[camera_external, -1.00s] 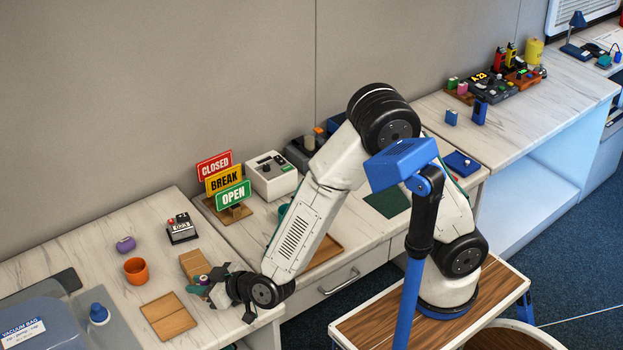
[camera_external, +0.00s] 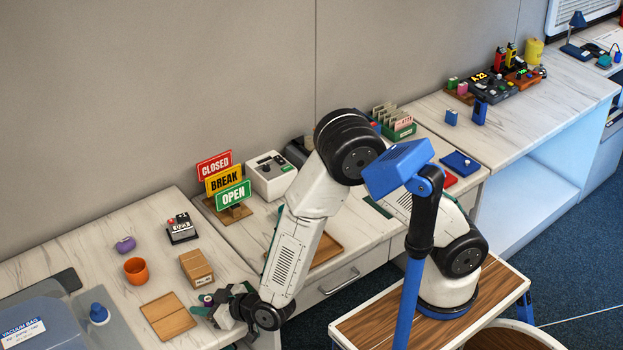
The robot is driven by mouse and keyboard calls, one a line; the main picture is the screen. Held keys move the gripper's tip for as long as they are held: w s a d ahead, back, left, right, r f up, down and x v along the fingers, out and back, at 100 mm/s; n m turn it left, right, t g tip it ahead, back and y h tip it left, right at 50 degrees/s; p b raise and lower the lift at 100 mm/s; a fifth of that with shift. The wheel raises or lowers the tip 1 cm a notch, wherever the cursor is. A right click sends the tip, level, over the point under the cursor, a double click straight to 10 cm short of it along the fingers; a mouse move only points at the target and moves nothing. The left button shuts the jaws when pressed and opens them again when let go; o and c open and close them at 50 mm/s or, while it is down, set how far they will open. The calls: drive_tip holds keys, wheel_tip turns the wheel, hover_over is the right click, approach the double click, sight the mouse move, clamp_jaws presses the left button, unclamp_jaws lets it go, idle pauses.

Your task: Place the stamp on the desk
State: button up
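My gripper (camera_external: 211,308) is low over the front right part of the left desk (camera_external: 85,262), at the right edge of a flat tan wooden pad (camera_external: 168,316). I cannot tell whether the stamp touches the desk.
A tan box (camera_external: 196,268) stands just behind the gripper. An orange cup (camera_external: 136,270), a purple item (camera_external: 125,244) and a small counter device (camera_external: 181,229) stand farther back. A blue-knobbed item (camera_external: 99,314) is at the left. The signs (camera_external: 227,185) stand to the right.

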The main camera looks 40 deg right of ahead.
drive_tip(key=shift+o, duration=0.7)
drive_tip(key=shift+s, duration=0.1)
drive_tip(key=shift+o, duration=0.4)
drive_tip(key=v, duration=0.7)
drive_tip(key=shift+d, duration=0.15)
drive_tip(key=shift+o, duration=0.2)
drive_tip(key=shift+s+d, duration=0.2)
drive_tip(key=shift+s, duration=0.1)
